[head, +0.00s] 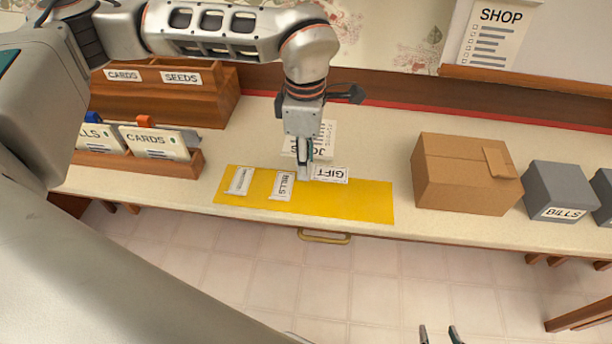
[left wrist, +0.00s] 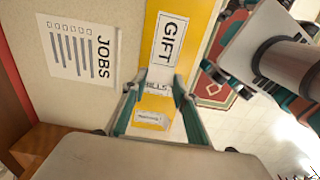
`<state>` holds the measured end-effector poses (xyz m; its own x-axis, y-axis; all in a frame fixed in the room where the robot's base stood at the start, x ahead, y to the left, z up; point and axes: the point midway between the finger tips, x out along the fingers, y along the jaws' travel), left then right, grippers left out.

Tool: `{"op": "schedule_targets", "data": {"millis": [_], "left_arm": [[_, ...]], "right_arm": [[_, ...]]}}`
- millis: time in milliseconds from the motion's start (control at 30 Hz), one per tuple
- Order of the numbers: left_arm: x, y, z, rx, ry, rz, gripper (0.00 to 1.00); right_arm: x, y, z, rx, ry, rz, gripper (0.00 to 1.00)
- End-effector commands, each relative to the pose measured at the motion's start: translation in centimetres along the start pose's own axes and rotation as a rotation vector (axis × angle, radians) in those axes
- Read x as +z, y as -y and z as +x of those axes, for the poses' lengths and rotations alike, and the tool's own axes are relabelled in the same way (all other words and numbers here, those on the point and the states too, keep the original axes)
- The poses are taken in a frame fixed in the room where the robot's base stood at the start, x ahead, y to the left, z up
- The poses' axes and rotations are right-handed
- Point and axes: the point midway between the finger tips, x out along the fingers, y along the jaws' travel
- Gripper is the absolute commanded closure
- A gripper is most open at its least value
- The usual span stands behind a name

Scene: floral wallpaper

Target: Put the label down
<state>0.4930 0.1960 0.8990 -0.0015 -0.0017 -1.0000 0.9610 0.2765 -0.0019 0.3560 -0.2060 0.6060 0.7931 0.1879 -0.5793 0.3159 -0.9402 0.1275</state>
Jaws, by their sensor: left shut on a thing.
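My left gripper (head: 305,172) is shut on the white GIFT label (head: 331,174), which points right from the fingertips over the back part of the yellow mat (head: 362,202). The GIFT label also shows large in the left wrist view (left wrist: 168,41). I cannot tell whether it touches the mat. The BILLS label (head: 282,186) lies on the mat just left of the gripper, and another white label (head: 240,181) lies further left, its text unreadable. My right gripper (head: 439,335) shows only its fingertips at the bottom edge, apart and empty.
A JOBS sheet (left wrist: 78,47) lies behind the mat, partly hidden by my left gripper in the head view. A cardboard box (head: 462,175) and a grey BILLS box (head: 562,190) stand right. Wooden card holders (head: 185,166) stand left. The mat's right part is bare.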

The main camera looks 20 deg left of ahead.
Motion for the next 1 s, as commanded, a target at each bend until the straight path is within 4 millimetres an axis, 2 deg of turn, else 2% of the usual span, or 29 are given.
{"op": "schedule_targets", "data": {"millis": [33,267,500,933,1000], "left_arm": [[0.0,0.0,0.7,-0.002,-0.001,0.0,0.8],[0.0,0.0,2.0,-0.001,-0.001,0.001,0.8],[0.0,0.0,5.3,-0.002,0.0,0.0,0.8],[0.0,0.0,5.9,0.0,0.0,0.0,0.8],[0.0,0.0,5.9,0.0,0.0,0.0,0.56]], "right_arm": [[-0.1,-0.1,0.0,0.001,-0.002,-0.001,0.6],[-0.4,-0.2,0.1,0.003,-0.009,-0.002,0.6],[0.1,-0.1,0.3,0.003,-0.004,-0.004,0.6],[0.2,-0.1,0.3,0.003,-0.002,-0.006,0.6],[0.2,-0.1,0.3,0.003,-0.002,-0.006,0.6]]}}
